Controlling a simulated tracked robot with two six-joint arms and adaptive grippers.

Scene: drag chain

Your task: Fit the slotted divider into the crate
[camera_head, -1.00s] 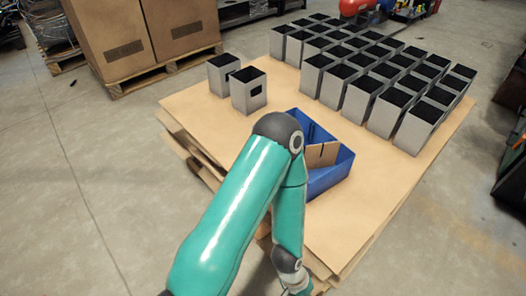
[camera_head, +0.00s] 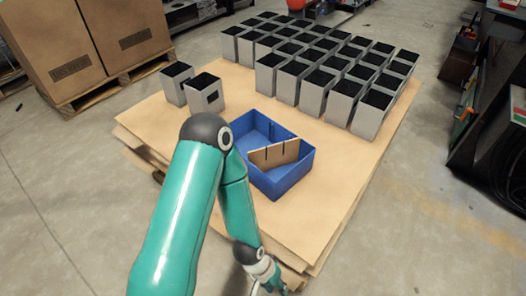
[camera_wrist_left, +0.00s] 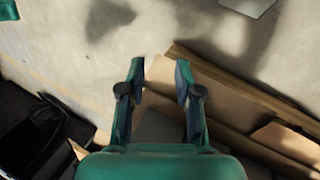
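The blue crate (camera_head: 284,188) sits on the cardboard-topped pallet stack, open side up. The brown slotted divider (camera_head: 274,154) is inside it, toward the right part, standing at a slant. Two dark slots show in its upper edge. I cannot tell whether its lower edge sits on the crate floor. My left gripper (camera_head: 270,284) is low at the bottom of the head view, in front of the pallet's near edge and apart from the crate. In the left wrist view its two fingers (camera_wrist_left: 160,72) are spread, with nothing between them. My right gripper is not in view.
Several grey open-topped boxes (camera_head: 300,84) stand in rows at the back of the cardboard sheet (camera_head: 330,165). Two more (camera_head: 190,90) stand at the left. The sheet is clear right of the crate. Large cartons (camera_head: 90,45) stand on a pallet at upper left.

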